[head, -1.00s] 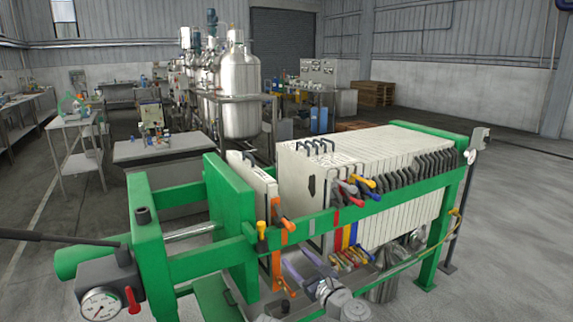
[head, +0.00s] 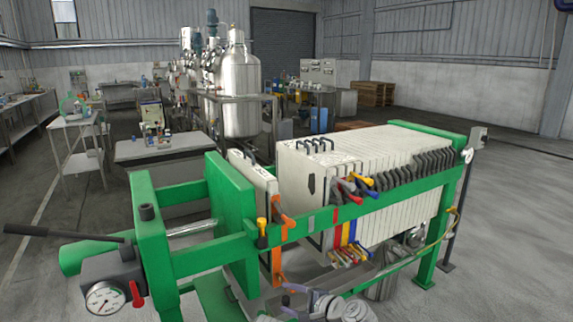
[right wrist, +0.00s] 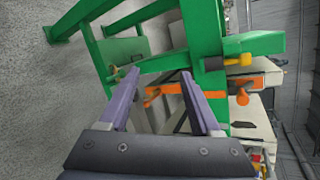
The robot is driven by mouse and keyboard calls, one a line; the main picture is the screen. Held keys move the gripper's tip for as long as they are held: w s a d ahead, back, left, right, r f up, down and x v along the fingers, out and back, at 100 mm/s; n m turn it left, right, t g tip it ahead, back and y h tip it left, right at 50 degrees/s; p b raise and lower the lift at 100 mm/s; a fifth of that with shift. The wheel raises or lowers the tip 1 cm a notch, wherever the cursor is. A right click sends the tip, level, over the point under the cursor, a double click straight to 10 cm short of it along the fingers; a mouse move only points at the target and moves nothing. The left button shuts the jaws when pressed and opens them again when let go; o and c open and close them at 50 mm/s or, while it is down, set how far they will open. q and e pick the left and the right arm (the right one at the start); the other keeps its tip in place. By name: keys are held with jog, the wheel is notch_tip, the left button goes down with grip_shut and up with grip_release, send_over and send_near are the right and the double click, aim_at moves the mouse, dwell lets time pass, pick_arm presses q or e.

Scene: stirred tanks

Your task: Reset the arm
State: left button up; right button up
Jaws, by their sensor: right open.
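My right gripper (head: 290,299) is low in the head view, in front of the green filter press, partly cut off by the bottom edge. In the right wrist view its two purple fingers (right wrist: 158,74) stand wide apart, with nothing held between them. Behind the fingers are the green frame (right wrist: 205,45) of the press and an orange handle (right wrist: 170,90). I cannot tell the exact gap, but the fingers seem apart from these parts. My left gripper is in neither view.
The green press frame (head: 230,215) with its stack of white plates (head: 370,160) fills the middle. Orange, yellow, red and blue handles stick out along its near side. A pressure gauge (head: 104,298) is at lower left. Open floor (head: 515,230) lies to the right.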

jog(key=s+d+f+n+g+h, duration=0.95)
jog(key=s+d+f+n, duration=0.35)
jog(key=d, duration=0.4)
jog(key=s+a+n+h, duration=0.1)
jog(key=s+a+n, duration=0.4)
jog(key=a, duration=0.7)
notch_tip(320, 180, up, 18)
jog(key=p, duration=1.7)
jog(key=shift+f, duration=0.25)
jog(key=shift+c, duration=0.2)
